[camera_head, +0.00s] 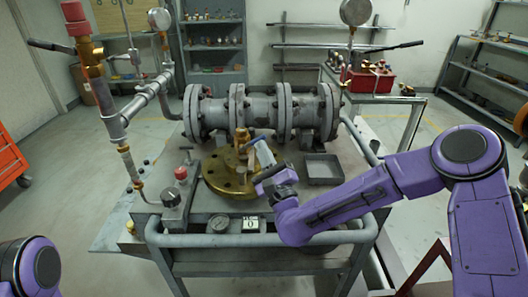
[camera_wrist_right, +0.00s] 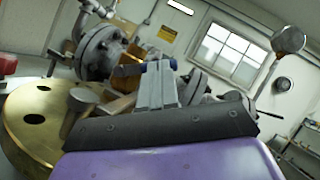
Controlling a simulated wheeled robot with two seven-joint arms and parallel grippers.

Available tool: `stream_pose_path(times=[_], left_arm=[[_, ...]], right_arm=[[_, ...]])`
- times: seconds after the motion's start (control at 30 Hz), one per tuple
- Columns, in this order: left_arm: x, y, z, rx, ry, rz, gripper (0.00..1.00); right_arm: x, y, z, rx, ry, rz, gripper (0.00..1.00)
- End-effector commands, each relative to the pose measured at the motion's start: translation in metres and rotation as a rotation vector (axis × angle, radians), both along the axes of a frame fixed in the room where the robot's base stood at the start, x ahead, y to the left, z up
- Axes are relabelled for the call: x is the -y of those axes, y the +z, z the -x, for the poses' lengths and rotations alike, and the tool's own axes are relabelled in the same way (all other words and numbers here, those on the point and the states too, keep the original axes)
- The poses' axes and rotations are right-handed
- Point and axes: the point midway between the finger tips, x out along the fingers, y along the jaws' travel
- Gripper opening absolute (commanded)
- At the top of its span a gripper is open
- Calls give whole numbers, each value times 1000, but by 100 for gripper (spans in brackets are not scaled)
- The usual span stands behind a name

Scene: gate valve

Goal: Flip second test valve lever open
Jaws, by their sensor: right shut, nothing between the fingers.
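My right gripper (camera_head: 262,152) is over the bench, above and beside a round brass flange (camera_head: 218,182). Its fingers are shut and empty. In the right wrist view the fingers (camera_wrist_right: 156,84) point toward a brass part (camera_wrist_right: 126,77), with the flange (camera_wrist_right: 30,120) at left; whether they touch is unclear. A brass fitting (camera_head: 241,136) stands by the fingertips in the head view. I cannot tell for sure which part is the second test valve lever; the gripper may hide it. My left gripper is out of view; only part of the left arm shows.
A grey flanged pipe assembly (camera_head: 262,112) lies across the bench behind the gripper. A pipe riser with a red cap (camera_head: 73,11) stands at left. A gauge (camera_head: 216,265), a small counter (camera_head: 250,225) and a grey tray (camera_head: 323,169) are on the bench.

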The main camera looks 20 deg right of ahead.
Motion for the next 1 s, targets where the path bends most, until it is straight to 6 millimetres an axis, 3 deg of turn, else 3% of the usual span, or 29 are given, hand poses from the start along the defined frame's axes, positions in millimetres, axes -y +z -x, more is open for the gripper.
stream_pose_path(times=[0.53, 1.0], left_arm=[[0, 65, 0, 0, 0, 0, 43], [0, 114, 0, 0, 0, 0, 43]], right_arm=[[-11, 32, -3, -120, 1, 421, 0], [-28, 42, -8, -225, 1, 782, 0]])
